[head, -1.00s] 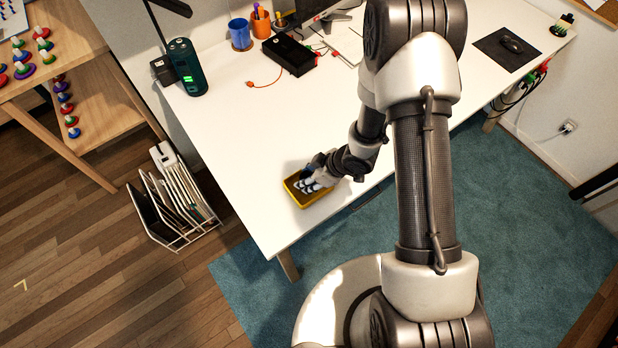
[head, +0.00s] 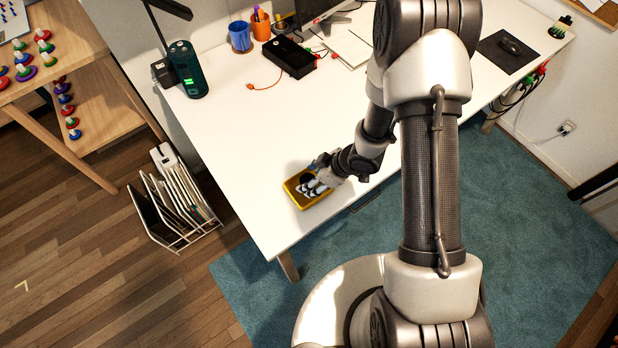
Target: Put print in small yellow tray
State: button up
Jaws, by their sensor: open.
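The small yellow tray (head: 298,203) sits on the white desk near its front left corner. My gripper (head: 311,188) is open and reaches down over the tray from the right. Its pale fingers cover much of the tray's inside. I cannot tell whether a print lies in the tray under the fingers. Several small coloured pieces that look like prints (head: 46,46) stand on the wooden shelf at the upper left, far from my gripper.
The white desk (head: 235,125) is clear left of the tray. A green cylinder (head: 187,70), a blue cup (head: 240,37), an orange pen cup (head: 261,27) and a black box (head: 289,56) stand toward the back. A wire file rack (head: 178,200) is on the floor at left.

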jog(key=d+r+m+t+h+p, duration=0.1)
jog(key=d+r+m+h, duration=0.1)
jog(key=d+r, duration=0.65)
jog(key=d+r+m+t+h+p, duration=0.1)
jog(key=d+r+m+h+p, duration=0.15)
jog(key=r, duration=1.05)
jog(key=d+r+m+t+h, duration=0.25)
jog(key=d+r, duration=0.35)
jog(key=r, duration=0.4)
jog(key=s+a+r+m, duration=0.2)
jog(key=s+r, duration=0.1)
jog(key=s, duration=0.3)
jog(key=s+a+r+m+g+y, duration=0.1)
jog(key=s+r+m, duration=0.1)
jog(key=s+r, duration=0.2)
jog(key=s+a+r+m+g, duration=0.1)
jog(key=s+a+r, duration=0.1)
jog(key=s, duration=0.7)
jog(key=shift+a+r+m+y, duration=0.3)
jog(key=shift+r+m, duration=0.1)
jog(key=shift+r, duration=0.3)
jog(key=shift+g, duration=0.25)
